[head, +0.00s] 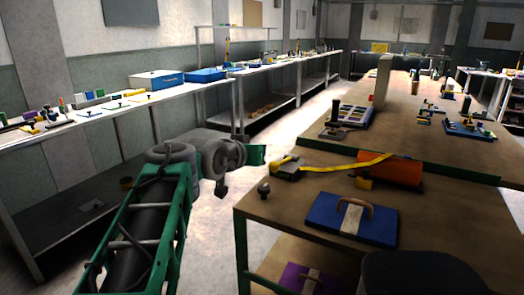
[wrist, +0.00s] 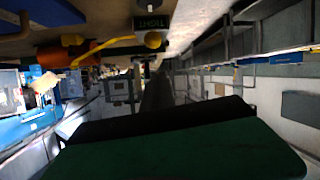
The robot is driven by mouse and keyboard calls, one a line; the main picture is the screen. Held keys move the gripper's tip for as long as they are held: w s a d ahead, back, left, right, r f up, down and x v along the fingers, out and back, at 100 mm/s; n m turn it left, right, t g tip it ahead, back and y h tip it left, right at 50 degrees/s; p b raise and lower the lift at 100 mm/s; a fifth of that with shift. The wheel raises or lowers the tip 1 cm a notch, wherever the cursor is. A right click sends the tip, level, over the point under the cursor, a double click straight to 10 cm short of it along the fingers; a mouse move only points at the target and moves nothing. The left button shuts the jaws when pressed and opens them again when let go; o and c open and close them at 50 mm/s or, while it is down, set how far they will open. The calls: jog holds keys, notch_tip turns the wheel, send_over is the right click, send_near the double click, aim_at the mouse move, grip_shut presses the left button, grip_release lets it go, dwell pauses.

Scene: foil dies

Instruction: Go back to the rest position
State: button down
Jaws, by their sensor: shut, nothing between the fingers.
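My arm rises from the lower left of the head view over the floor gap between two workbenches. My gripper (head: 256,155) shows as a small green end beyond the dark grey wrist joints, left of the near bench (head: 300,208). It is shut and holds nothing. In the wrist view, where the room appears upside down, a broad green and black part of my gripper (wrist: 165,145) fills the bottom. The fingertips are not clearly separable there.
The near bench holds a blue board with a handle (head: 352,219), an orange roll (head: 390,170) and a yellow strap (head: 345,165). A long bench with blue boxes (head: 205,75) runs along the left wall. Bare floor (head: 215,215) lies between them.

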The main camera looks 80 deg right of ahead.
jog(key=shift+r, duration=0.1)
jog(key=w+a+n+t+y+p, duration=0.1)
jog(key=w+a+n+t+p, duration=0.2)
jog(key=w, duration=0.6)
jog(key=w+a+f+n+t+y+p, duration=0.1)
jog(key=w+a+n+t+p, duration=0.2)
jog(key=w, duration=0.5)
jog(key=w+a+n+t+y+p, duration=0.1)
jog(key=w+a+p, duration=0.1)
jog(key=w+a, duration=0.5)
jog(key=w+a+f+n+t+y+p, duration=0.2)
jog(key=w+a+n+y+p, duration=0.15)
jog(key=w+a, duration=0.6)
jog(key=w+a+n+y+p, duration=0.1)
jog(key=w+a+n+p, duration=0.15)
jog(key=a, duration=0.45)
jog(key=w+a+n+y+p, duration=0.1)
jog(key=w+a+y+p, duration=0.15)
jog(key=a, duration=0.45)
jog(key=s+a+f+n+y+p, duration=0.1)
jog(key=s+a+n+p, duration=0.1)
jog(key=a, duration=0.7)
jog(key=s+a+f+n+g+y+p, duration=0.1)
jog(key=s+a+n+y+p, duration=0.1)
jog(key=a, duration=0.7)
jog(key=shift+s+a+f+n+p, duration=0.35)
jog(key=shift+s+n, duration=0.5)
jog(key=shift+n, duration=0.25)
jog(key=shift+d, duration=0.1)
